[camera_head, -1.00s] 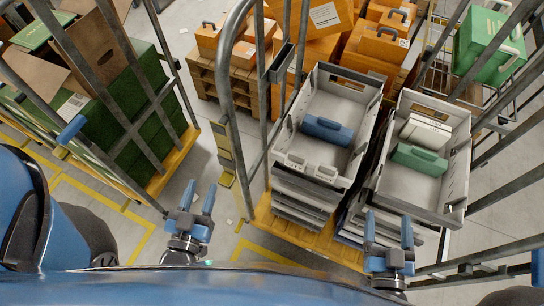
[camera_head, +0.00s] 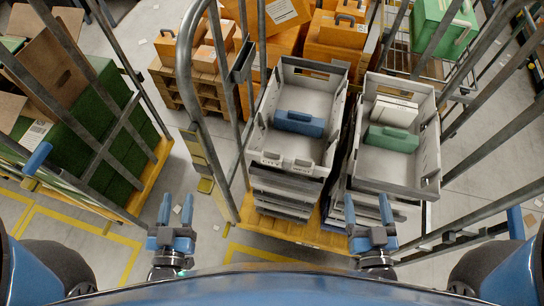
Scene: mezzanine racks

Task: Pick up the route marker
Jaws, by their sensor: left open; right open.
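Nothing in view is clearly labelled as the route marker. A blue block-like item with a raised top (camera_head: 299,123) lies in the left grey tray (camera_head: 330,165). A similar green item (camera_head: 391,139) lies in the right grey tray (camera_head: 392,178), beside a white item (camera_head: 393,109). My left gripper (camera_head: 175,208) is open and empty, low in the picture, left of the tray stacks. My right gripper (camera_head: 367,208) is open and empty, in front of the right stack. Neither gripper touches the blue or green item.
The tray stacks stand on a yellow-edged cart with grey tube rails (camera_head: 195,100). A green cart (camera_head: 75,135) with cardboard is at the left. Orange cases (camera_head: 340,30) on pallets stand behind, a green case (camera_head: 445,25) back right.

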